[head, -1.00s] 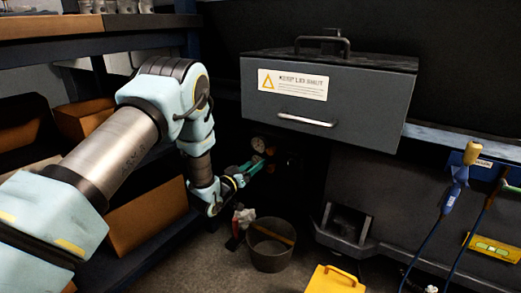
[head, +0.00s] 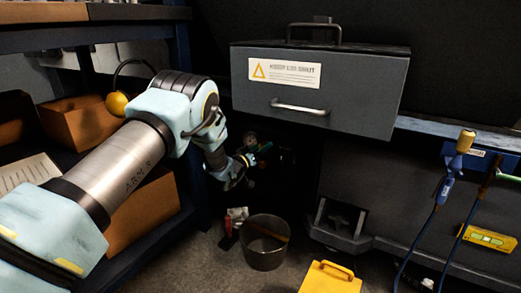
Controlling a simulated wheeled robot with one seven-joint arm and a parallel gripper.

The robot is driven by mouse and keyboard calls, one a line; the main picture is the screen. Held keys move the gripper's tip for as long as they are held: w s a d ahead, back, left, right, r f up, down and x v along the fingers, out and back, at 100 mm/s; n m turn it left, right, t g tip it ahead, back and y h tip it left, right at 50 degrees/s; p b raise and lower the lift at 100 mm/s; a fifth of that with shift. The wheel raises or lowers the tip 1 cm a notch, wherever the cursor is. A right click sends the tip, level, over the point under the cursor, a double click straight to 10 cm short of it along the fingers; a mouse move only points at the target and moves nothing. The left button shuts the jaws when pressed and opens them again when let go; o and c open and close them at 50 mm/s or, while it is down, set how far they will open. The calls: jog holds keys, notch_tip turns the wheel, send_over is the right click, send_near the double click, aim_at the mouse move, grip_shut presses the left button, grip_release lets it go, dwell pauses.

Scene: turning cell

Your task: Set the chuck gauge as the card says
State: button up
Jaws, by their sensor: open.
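My arm reaches from the lower left into the dark space below the grey lidded box.
The grey box (head: 345,92) with a warning label overhangs the dark space. A bin (head: 264,243) stands on the floor below my gripper. Brown boxes (head: 80,122) fill the blue shelf at left. Cabled tools (head: 455,170) and a yellow level (head: 488,238) are at right.

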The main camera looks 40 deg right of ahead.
grip_shut()
dwell(0.5)
jog(key=m, duration=0.3)
jog(key=shift+m, duration=0.4)
jog(key=shift+s+f+m+b, duration=0.1)
jog(key=shift+m+b, duration=1.05)
jog(key=shift+m, duration=4.6)
jog(key=shift+s+f+m+b, duration=0.1)
jog(key=shift+m+b, duration=1.05)
jog(key=shift+m, duration=4.6)
